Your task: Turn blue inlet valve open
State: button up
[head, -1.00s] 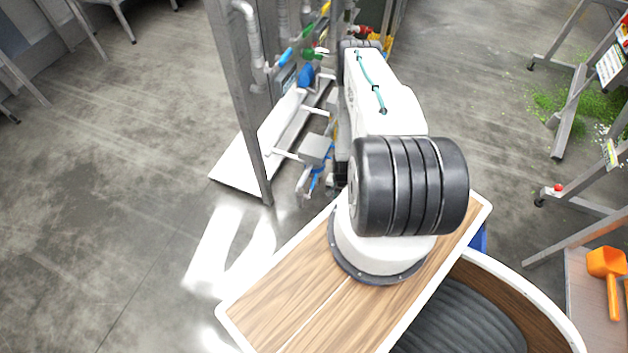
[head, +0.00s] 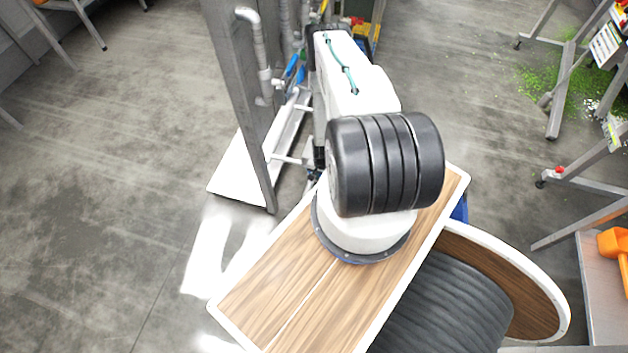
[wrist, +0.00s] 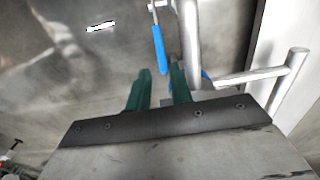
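A blue lever handle (wrist: 158,48) on a metal stem hangs beside a grey vertical pipe in the wrist view. In the head view, blue handles (head: 292,66) show on the pipework just left of my arm; I cannot tell which one is the inlet valve. My gripper (wrist: 161,72) has two green fingers standing apart. The lower end of the blue handle appears in line with the gap between the fingertips, but I cannot tell whether it is between them or beyond. My arm hides the gripper in the head view.
A grey metal post (head: 240,100) and a white panel (head: 240,180) stand left of my arm. A grey branch pipe (wrist: 262,74) and a small blue part (wrist: 206,78) are right of the fingers. Open floor lies at the left; metal-legged stands are at the right.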

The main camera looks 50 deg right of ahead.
notch_tip(320, 180, down, 8)
jog(key=shift+w+r, duration=0.1)
jog(key=shift+r, duration=0.1)
grip_shut()
